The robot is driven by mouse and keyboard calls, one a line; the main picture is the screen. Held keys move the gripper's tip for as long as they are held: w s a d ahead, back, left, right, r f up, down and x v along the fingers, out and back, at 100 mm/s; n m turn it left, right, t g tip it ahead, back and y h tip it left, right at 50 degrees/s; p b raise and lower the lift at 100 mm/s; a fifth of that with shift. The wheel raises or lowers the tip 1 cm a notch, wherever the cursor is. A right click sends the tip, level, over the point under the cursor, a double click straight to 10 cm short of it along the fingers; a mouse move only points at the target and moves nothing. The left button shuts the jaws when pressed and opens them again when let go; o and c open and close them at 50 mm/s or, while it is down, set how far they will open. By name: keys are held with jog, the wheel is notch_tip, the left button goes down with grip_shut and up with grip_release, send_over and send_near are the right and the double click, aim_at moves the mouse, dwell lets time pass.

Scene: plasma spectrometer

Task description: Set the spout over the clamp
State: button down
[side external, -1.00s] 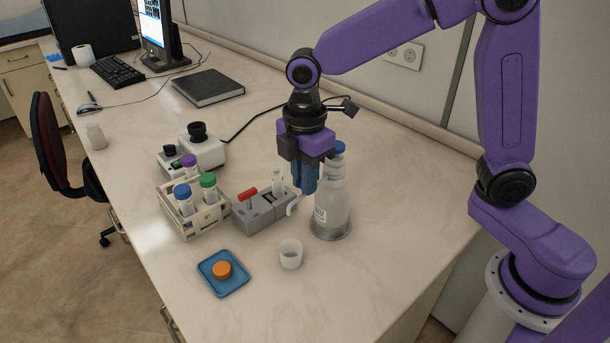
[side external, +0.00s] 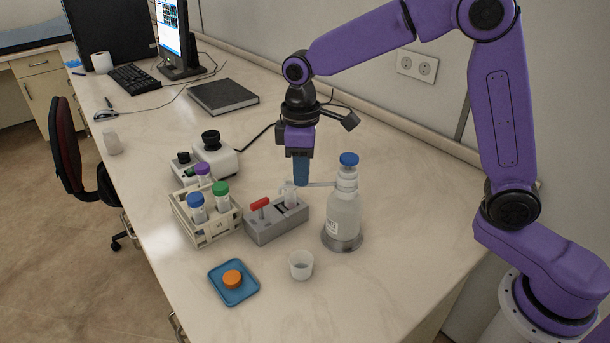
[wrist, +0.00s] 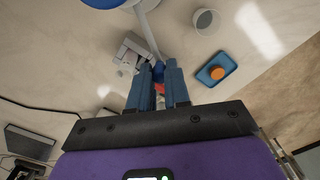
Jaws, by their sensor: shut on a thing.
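The clamp (wrist: 132,48) is partly behind the fingers.
A white cup (side external: 301,265) and a blue tray (side external: 240,294) with an orange cap are in front. A rack (side external: 206,224) of capped tubes stands left of the clamp. A small white device (side external: 215,160) is behind the rack. The bench right of the bottle is clear.

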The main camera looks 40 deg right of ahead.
jog(key=shift+w+d+r+m, duration=0.1)
jog(key=shift+w+d+m, duration=0.5)
jog(key=shift+m, duration=0.45)
jog(key=shift+w+d+f+m, duration=0.1)
jog(key=shift+w+d+m, duration=0.55)
jog(key=shift+m, duration=0.45)
jog(key=shift+w+d+r+m, duration=0.1)
jog(key=shift+w+d+m, duration=0.35)
jog(key=shift+d+m, duration=0.45)
jog(key=shift+a+m, duration=0.1)
jog(key=shift+m, duration=0.15)
jog(key=c, duration=1.1)
grip_release()
notch_tip(320, 180, up, 17)
jog(key=shift+r, duration=0.2)
jog(key=shift+s, duration=0.1)
